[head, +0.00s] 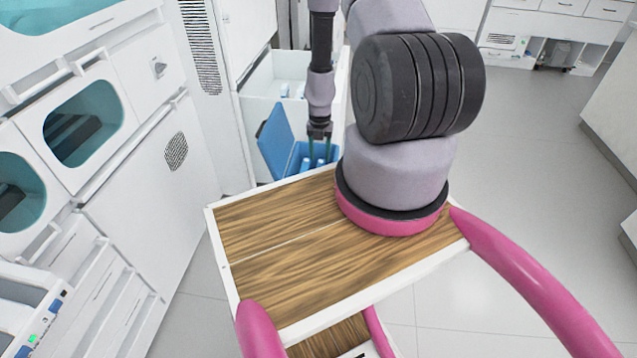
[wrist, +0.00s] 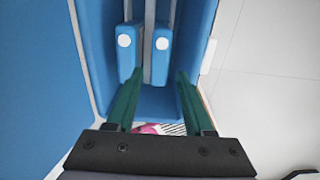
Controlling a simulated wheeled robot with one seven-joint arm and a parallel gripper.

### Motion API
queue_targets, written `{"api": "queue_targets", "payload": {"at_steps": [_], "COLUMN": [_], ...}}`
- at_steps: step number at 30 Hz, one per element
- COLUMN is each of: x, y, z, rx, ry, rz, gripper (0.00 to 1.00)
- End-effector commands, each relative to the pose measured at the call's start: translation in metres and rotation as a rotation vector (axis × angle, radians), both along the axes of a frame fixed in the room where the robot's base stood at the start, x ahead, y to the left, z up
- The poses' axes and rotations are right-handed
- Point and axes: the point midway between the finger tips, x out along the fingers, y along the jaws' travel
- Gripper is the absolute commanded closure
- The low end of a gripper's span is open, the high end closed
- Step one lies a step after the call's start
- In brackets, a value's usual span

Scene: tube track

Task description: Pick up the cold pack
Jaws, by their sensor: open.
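Two blue cold packs with round white caps stand side by side in an open blue cooler box. In the wrist view the left pack (wrist: 127,62) and the right pack (wrist: 160,58) lie between or just beyond my fingertips. The box (wrist: 205,30) surrounds them; it also shows in the head view (head: 292,160) with its lid (head: 274,140) raised. My gripper (wrist: 159,78) is open, its green fingers reaching down into the box. In the head view my gripper (head: 319,152) is above the box. I cannot tell whether the fingers touch a pack.
An open white drawer (head: 290,75) with blue and white items is behind the box. White cabinets (head: 150,150) with teal-rimmed windows stand at the left. The grey floor (head: 530,170) is free at the right.

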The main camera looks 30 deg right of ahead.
Motion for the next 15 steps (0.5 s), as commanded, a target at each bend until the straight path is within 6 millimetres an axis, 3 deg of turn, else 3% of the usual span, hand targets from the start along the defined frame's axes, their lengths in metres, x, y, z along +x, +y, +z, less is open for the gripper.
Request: {"api": "queue_targets", "payload": {"at_steps": [10,15], "x": [0.001,0.001], "y": [-0.001,0.000], "z": [-0.027,-0.054], "rx": [-0.002,-0.001], "ry": [-0.001,0.000], "rz": [0.004,0.006], "gripper": [0.47,0.47]}}
